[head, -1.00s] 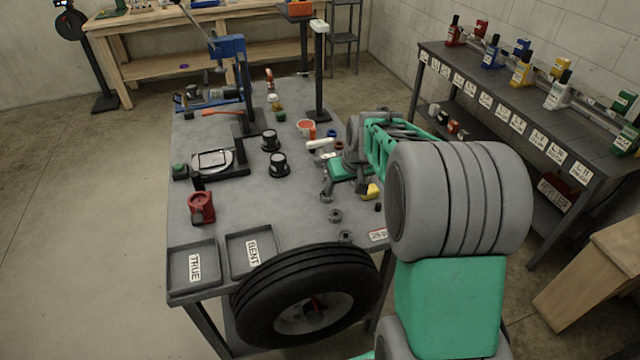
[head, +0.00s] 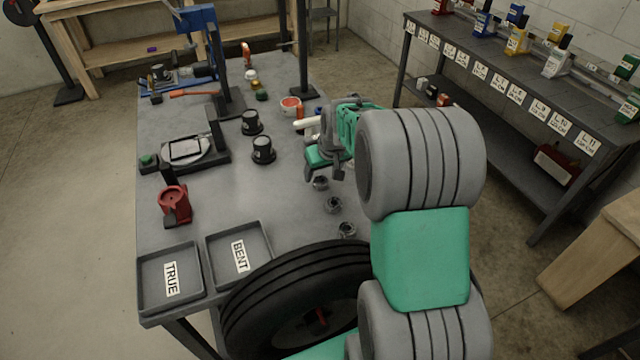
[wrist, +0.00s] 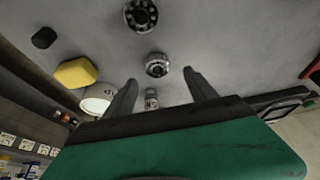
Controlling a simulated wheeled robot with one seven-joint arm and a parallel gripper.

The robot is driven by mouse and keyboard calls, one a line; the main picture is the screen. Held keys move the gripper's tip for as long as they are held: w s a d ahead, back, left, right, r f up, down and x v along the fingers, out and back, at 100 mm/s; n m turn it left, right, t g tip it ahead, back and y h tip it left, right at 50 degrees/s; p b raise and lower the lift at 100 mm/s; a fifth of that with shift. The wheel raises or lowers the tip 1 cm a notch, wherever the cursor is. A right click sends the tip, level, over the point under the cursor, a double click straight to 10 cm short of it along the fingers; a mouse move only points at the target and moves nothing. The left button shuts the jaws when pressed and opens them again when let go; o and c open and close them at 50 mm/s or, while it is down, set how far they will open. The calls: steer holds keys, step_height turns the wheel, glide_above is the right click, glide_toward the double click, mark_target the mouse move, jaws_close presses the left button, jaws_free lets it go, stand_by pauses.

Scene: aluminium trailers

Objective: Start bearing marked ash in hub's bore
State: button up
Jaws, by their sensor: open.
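Several grey ring-shaped bearings lie in a loose row on the table's right side: one near my gripper (head: 320,183), a middle bearing (head: 333,204) and a near bearing (head: 347,230). Two show in the wrist view, one at the top edge (wrist: 141,15) and one (wrist: 157,65) ahead of the fingertips. No ash mark is readable. My gripper (wrist: 161,88) is open and empty, its fingers apart above the table. A small grey piece (wrist: 151,98) shows between the fingers. Two dark, round, hub-like parts, a far one (head: 251,122) and a near one (head: 263,149), stand mid-table; their bores are unclear.
A yellow block (wrist: 75,73) and a white cylinder (wrist: 98,97) lie left of the fingers in the wrist view. Trays marked TRUE (head: 170,280) and BENT (head: 240,255), a tyre (head: 295,290) and a red fixture (head: 173,203) are at the front. A blue press (head: 200,20) stands behind.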

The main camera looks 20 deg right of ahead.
mark_target(321, 181)
steer(key=x, duration=0.3)
steer(key=p+x, duration=0.1)
steer(key=x, duration=0.1)
steer(key=shift+s+d+f, duration=0.1)
steer(key=shift+d, duration=0.15)
steer(key=shift+c, duration=0.6)
jaws_close()
